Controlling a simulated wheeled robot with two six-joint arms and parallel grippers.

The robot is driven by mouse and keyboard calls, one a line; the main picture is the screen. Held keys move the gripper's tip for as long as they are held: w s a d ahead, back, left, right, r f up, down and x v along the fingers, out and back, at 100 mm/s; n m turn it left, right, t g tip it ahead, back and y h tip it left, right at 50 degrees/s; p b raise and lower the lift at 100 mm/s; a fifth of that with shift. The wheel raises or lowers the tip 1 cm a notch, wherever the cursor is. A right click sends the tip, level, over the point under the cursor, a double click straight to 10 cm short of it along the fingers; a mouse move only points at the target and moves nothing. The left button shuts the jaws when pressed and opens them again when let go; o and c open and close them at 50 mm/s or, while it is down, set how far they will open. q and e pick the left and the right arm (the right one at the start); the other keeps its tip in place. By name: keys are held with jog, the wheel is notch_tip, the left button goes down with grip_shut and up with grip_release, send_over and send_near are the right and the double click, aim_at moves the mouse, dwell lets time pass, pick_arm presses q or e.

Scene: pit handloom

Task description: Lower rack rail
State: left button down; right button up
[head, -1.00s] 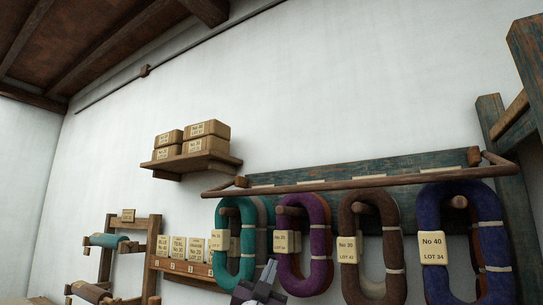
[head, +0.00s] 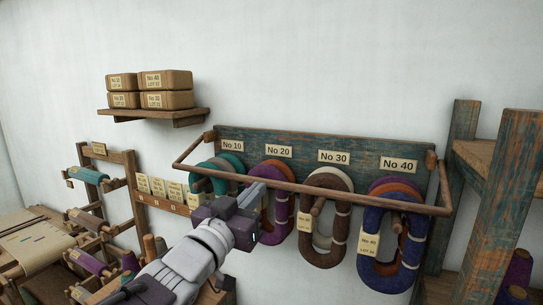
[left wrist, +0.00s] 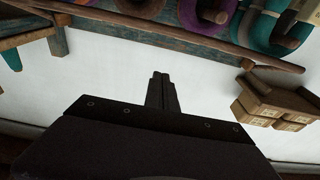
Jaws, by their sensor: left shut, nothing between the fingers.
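The rack rail (head: 340,193) is a long thin wooden bar. It stands out in front of the blue-green rack board (head: 380,173) on short side arms and crosses in front of the upper parts of the hanging yarn hanks. In the left wrist view the shut fingers (left wrist: 161,76) point towards the rail (left wrist: 200,42), with white wall showing between. My right gripper is not in view.
Teal, purple, brown (head: 322,250) and blue hanks hang on pegs below labels No 10 to No 40. A shelf (head: 150,114) with labelled boxes is at upper left. Bobbin stands (head: 88,180) are at lower left. A wooden frame (head: 497,200) stands close at right.

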pick_arm(q)
jog(key=r, duration=0.2)
send_over(277, 184)
jog(key=s, duration=0.5)
jog(key=f, duration=0.1)
jog(key=w+f+p, duration=0.1)
jog(key=w+f, duration=0.1)
jog(key=f, duration=0.1)
jog(key=shift+f, duration=0.2)
